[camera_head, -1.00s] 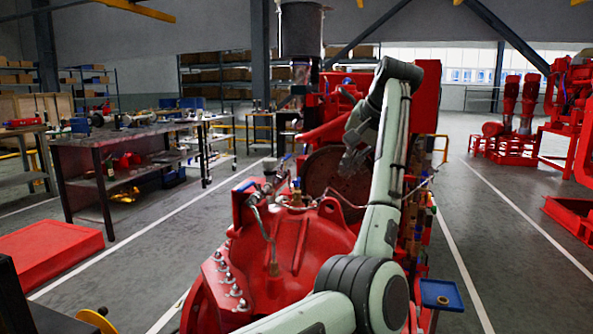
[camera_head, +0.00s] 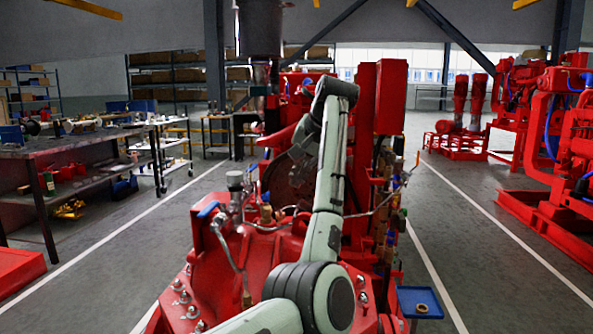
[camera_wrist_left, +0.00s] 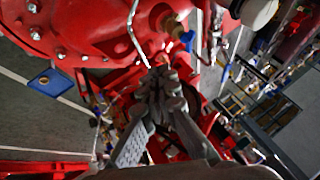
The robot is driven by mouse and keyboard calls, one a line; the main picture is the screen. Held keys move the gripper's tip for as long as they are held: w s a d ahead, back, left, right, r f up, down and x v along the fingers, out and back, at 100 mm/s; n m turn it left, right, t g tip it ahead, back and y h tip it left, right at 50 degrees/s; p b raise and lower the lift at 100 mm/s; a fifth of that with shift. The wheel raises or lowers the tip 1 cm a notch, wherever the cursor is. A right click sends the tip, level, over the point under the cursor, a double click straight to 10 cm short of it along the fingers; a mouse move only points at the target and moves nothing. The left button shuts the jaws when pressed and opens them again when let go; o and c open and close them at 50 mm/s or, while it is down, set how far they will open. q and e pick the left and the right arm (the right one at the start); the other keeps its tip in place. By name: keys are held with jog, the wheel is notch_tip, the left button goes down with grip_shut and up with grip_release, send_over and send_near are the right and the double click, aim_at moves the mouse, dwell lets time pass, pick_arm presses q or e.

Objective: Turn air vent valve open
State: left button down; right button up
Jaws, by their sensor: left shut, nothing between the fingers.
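The red pump casing (camera_head: 270,255) stands in the middle of the head view. On its top are a small valve with a blue handle (camera_head: 208,210), a brass fitting (camera_head: 266,213) and thin metal pipes. The wrist view shows a brass valve (camera_wrist_left: 175,25) with a blue handle (camera_wrist_left: 187,40) on the red casing. I cannot tell which of these is the air vent valve. My left gripper (camera_head: 298,160) hangs above and behind the casing top, apart from the valves. In the wrist view its fingers (camera_wrist_left: 163,75) are together and empty. My right gripper is not in view.
A red panel (camera_head: 391,97) and engine parts stand behind my left arm. A blue tray (camera_head: 420,302) sits at the casing's right. A workbench (camera_head: 80,150) is at the left, and more red pumpsets (camera_head: 565,130) are at the right.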

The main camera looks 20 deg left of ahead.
aim_at(266, 196)
pick_arm(q)
jog(key=w+a+f+p, duration=0.1)
jog(key=w+a+f, duration=0.1)
jog(key=a+f, duration=0.2)
jog(key=a, duration=0.3)
jog(key=shift+w+f, duration=0.2)
jog(key=shift+f, duration=0.15)
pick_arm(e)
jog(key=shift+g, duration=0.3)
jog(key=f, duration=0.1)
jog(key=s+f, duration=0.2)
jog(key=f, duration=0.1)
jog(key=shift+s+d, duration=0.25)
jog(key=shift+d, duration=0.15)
